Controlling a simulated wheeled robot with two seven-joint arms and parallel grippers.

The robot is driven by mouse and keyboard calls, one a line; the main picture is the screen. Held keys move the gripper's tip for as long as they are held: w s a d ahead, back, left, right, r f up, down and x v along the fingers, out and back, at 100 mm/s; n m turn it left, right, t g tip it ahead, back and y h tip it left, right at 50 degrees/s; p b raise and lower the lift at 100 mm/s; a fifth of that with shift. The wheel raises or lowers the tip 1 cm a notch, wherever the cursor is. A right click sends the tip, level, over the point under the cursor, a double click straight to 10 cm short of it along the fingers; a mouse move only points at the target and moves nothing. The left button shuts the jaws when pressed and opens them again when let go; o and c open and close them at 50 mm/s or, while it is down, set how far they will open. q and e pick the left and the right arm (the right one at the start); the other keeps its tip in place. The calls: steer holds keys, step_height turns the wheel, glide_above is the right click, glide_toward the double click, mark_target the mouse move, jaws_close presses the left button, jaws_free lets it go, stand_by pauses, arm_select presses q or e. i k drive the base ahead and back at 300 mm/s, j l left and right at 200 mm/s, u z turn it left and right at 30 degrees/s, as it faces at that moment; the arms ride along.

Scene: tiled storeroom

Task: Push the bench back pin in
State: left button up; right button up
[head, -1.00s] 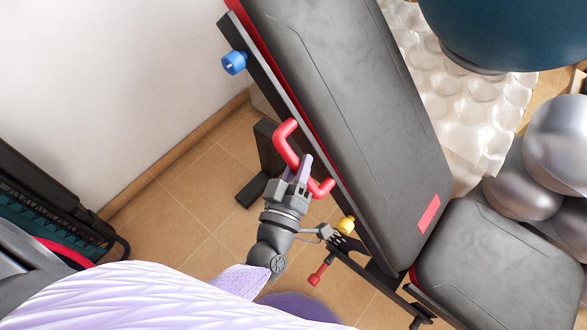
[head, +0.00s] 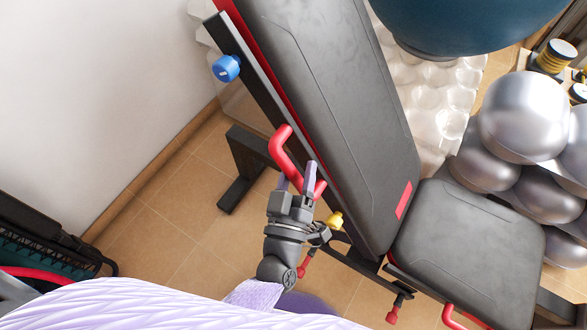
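The bench's long dark back pad (head: 335,110) slants across the middle of the view. A blue knob (head: 226,68) sits on the frame beside its upper part, and a yellow knob (head: 335,220) sits near its lower end. I cannot tell for certain which knob is the back pin. A red bent handle (head: 281,150) stands out from the frame between them. My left gripper (head: 297,176) points up at the handle's lower part, its two fingers apart, with red showing between them. Whether it touches is unclear. It partly hides the handle. My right gripper is out of view.
The bench seat (head: 470,240) lies at lower right. Below the yellow knob are red-tipped parts (head: 394,312). Silver balls (head: 522,115) and a dark blue ball (head: 465,20) crowd the right. A white wall (head: 90,90) stands at left, with open tiled floor (head: 165,235) beside the bench.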

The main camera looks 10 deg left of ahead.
mark_target(301, 270)
steer(key=k, duration=0.85)
